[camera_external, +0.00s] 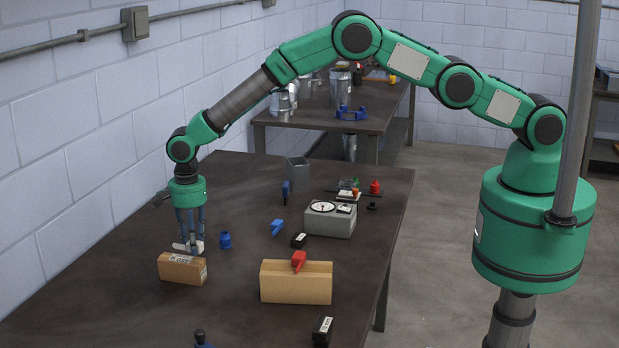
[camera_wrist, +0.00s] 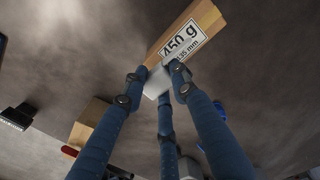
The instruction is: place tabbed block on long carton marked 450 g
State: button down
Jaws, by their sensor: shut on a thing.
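A light white-grey block (camera_wrist: 156,82), apparently the tabbed block, is held between the fingertips of my gripper (camera_wrist: 152,84). In the external view my gripper (camera_external: 189,244) points down at the left of the table, and the pale block (camera_external: 181,246) shows at its fingertips. The brown long carton (camera_external: 180,269) stands just in front of and below the block. In the wrist view the carton (camera_wrist: 203,17) carries a white label reading 450 g, and the block overlaps its lower part in the picture. Whether block and carton touch, I cannot tell. Fingers hide part of the block.
A blue knobbed piece (camera_external: 225,240) is close beside my gripper. A grey scale (camera_external: 330,220) and small blue and black pieces lie farther right.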

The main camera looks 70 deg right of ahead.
jog(key=shift+f, duration=1.55)
jog(key=shift+f, duration=0.2)
jog(key=c, duration=1.4)
grip_release()
jog(key=shift+r, duration=0.2)
jog(key=shift+r+b, duration=0.45)
jog(key=shift+r, duration=5.55)
